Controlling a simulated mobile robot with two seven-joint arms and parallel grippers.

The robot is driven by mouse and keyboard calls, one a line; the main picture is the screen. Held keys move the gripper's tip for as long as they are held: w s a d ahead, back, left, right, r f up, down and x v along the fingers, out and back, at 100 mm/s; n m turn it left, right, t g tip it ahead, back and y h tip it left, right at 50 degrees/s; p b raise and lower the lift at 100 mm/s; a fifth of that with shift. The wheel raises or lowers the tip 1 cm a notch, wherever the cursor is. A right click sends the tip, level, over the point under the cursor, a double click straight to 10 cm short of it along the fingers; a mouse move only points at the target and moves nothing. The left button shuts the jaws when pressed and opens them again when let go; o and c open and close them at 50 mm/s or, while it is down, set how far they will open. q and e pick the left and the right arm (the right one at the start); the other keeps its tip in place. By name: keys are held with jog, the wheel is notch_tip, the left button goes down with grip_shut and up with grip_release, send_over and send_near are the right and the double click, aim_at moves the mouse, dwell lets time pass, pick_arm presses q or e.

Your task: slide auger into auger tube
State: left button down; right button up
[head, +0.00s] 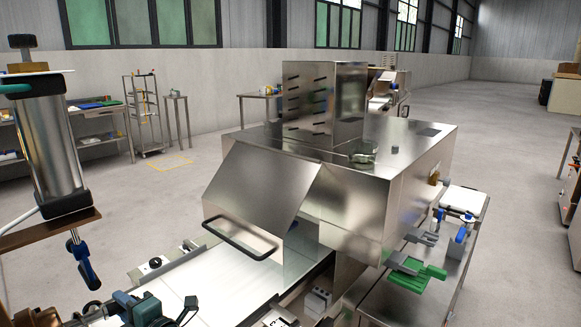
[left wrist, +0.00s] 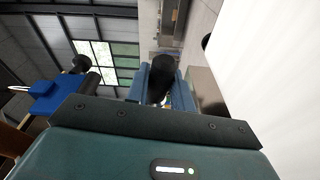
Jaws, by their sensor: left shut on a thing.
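My left gripper (head: 150,310) is teal and dark, low at the left of the head view, over or near a pale flat surface. In the left wrist view its teal fingers are shut around a dark rounded piece (left wrist: 163,80). I cannot tell whether this piece is the auger, and most of it is hidden. An upright steel cylinder (head: 58,145) with black ends stands at the left. I cannot tell whether it is the auger tube. A blue-handled part (head: 83,262) hangs below its brown shelf (head: 50,230). My right gripper is not in view.
A large steel machine (head: 400,150) with a sloped hood and black handle (head: 240,238) fills the middle. A side table (head: 440,265) at right holds a green tray (head: 417,274) and blue parts. A blue part (left wrist: 55,97) shows left in the wrist view. Open floor lies beyond.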

pick_arm(q)
jog(key=shift+s+a+f, duration=0.2)
jog(key=shift+s+a, duration=0.05)
jog(key=c, duration=1.4)
grip_release()
jog(key=shift+a, duration=0.1)
jog(key=shift+o, duration=1.4)
jog(key=shift+o, duration=0.3)
jog(key=o, duration=1.1)
jog(key=shift+r, duration=0.1)
jog(key=shift+c, duration=0.2)
jog(key=shift+d, duration=0.25)
